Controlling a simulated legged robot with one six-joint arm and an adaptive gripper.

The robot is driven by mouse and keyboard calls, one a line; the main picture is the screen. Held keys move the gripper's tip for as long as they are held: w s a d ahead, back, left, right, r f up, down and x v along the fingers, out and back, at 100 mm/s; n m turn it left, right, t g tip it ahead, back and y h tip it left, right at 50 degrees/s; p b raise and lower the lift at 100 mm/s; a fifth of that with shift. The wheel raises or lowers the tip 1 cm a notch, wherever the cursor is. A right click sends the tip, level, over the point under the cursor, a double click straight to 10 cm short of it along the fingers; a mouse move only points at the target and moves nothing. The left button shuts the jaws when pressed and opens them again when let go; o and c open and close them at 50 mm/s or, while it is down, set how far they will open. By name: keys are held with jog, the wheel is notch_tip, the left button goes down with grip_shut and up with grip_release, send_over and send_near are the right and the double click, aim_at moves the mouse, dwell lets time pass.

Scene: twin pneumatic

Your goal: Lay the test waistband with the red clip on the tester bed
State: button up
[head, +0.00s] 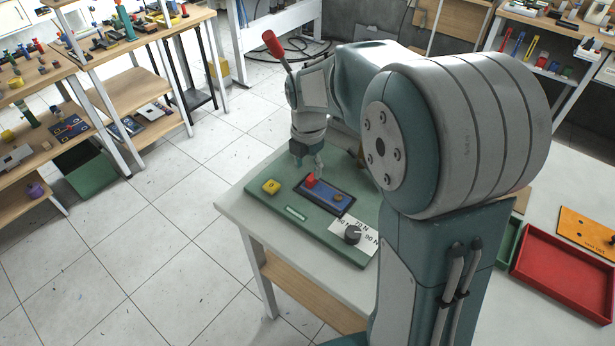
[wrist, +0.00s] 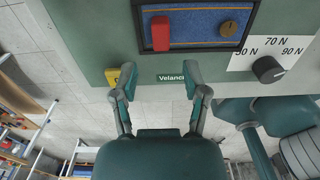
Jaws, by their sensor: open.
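The test waistband (head: 325,193) is a blue strip with orange edging. It lies flat inside the dark-framed bed (head: 344,211) on the green tester plate. The red clip (head: 311,181) sits at its left end and a brass disc at its right. In the wrist view the waistband (wrist: 199,24), the red clip (wrist: 160,33) and the dark frame show at the top, partly cut off. My gripper (wrist: 158,80) is open and empty, its fingers apart by the plate's edge in that view. In the head view my gripper (head: 306,163) is above the plate, close to the clip.
The plate has a yellow button (head: 271,187) and a dark knob (head: 353,234) by a force scale. A red-handled lever (head: 275,46) shows beside my arm. A red tray (head: 563,270) stands on the right. Shelves (head: 120,60) stand left, across open floor.

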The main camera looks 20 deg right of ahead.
notch_tip(320, 180, up, 6)
jog(key=s+r+m+t, duration=0.3)
jog(key=s+r+m, duration=0.3)
jog(key=s+m, duration=0.45)
jog(key=s+f+m+t, duration=0.1)
jog(key=s+m+t, duration=0.1)
jog(key=s+m, duration=0.8)
jog(key=m, duration=0.4)
jog(key=shift+s+f+m+t, duration=0.25)
jog(key=shift+f+m+t, duration=0.05)
jog(key=shift+m, duration=0.05)
